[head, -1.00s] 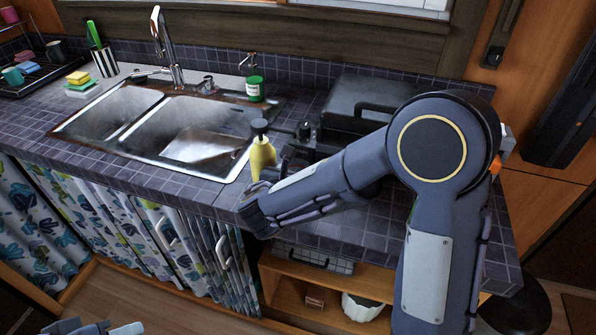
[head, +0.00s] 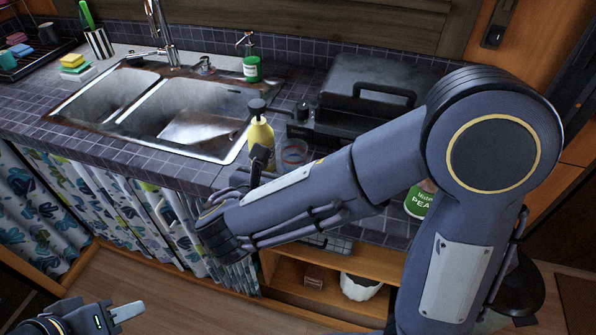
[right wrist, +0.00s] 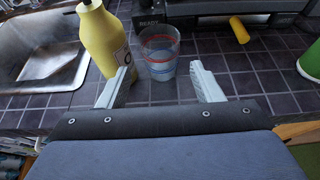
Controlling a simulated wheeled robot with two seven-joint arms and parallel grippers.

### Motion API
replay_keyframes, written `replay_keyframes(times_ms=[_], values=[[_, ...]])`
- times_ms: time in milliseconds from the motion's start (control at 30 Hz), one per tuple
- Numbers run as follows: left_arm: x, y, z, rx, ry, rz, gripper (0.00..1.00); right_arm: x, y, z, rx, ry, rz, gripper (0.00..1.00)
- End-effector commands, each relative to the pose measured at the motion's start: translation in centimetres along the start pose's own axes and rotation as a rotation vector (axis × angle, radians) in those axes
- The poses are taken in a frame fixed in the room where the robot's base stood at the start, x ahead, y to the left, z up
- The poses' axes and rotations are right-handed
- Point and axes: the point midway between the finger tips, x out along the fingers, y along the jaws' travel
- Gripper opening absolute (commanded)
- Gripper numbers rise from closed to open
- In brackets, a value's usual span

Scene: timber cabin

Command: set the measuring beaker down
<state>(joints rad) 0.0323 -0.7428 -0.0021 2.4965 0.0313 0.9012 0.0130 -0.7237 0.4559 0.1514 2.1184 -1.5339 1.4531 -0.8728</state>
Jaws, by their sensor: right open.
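The measuring beaker (right wrist: 160,54) is a clear cup with red and blue bands. It stands upright on the dark tiled counter (right wrist: 150,92). It also shows in the head view (head: 293,153), partly hidden by my right arm. In the right wrist view my right gripper (right wrist: 162,78) is open, its two fingers apart and empty. The beaker stands just beyond the fingertips, roughly centred between them. My left gripper (head: 126,312) is at the bottom left of the head view, away from the counter; only part of it shows.
A yellow pump bottle (right wrist: 96,38) stands close left of the beaker, near the left finger. The sink (head: 185,115) is further left. A black grill (head: 368,100) stands behind. A small yellow piece (right wrist: 239,29) and a green can (right wrist: 312,62) are to the right.

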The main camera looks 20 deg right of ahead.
Motion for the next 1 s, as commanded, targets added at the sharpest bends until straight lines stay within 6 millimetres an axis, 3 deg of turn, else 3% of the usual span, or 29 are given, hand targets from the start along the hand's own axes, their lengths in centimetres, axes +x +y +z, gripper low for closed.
replay_keyframes(times_ms=[167,267,367,433,500,600,700,800,900,1000], values=[[0.0,0.0,0.0,0.000,0.000,0.000,0.36,-0.1,-0.5,0.0,0.015,0.011,-0.012,0.60],[0.0,0.0,0.0,0.000,0.000,0.000,0.36,0.9,-3.3,0.0,0.125,0.086,-0.083,0.60],[0.0,0.0,0.0,0.000,0.000,0.000,0.36,1.9,-9.1,-0.9,0.386,0.240,-0.238,0.60],[0.0,0.0,0.0,0.000,0.000,0.000,0.36,1.7,-13.7,-2.4,0.653,0.373,-0.384,0.60],[0.0,0.0,0.0,0.000,0.000,0.000,0.36,0.5,-17.5,-4.4,0.962,0.502,-0.539,0.60],[0.0,0.0,0.0,0.000,0.000,0.000,0.36,-2.1,-20.4,-6.8,1.426,0.657,-0.748,0.60],[0.0,0.0,0.0,0.000,0.000,0.000,0.36,-4.7,-21.1,-8.0,1.874,0.775,-0.919,0.60],[0.0,0.0,0.0,0.000,0.000,0.000,0.36,-6.4,-20.6,-7.9,2.242,0.862,-1.038,0.60],[0.0,0.0,0.0,0.000,0.000,0.000,0.36,-7.3,-20.1,-7.4,2.498,0.923,-1.108,0.60],[0.0,0.0,0.0,0.000,0.000,0.000,0.36,-7.7,-19.8,-6.9,2.631,0.959,-1.140,0.60]])
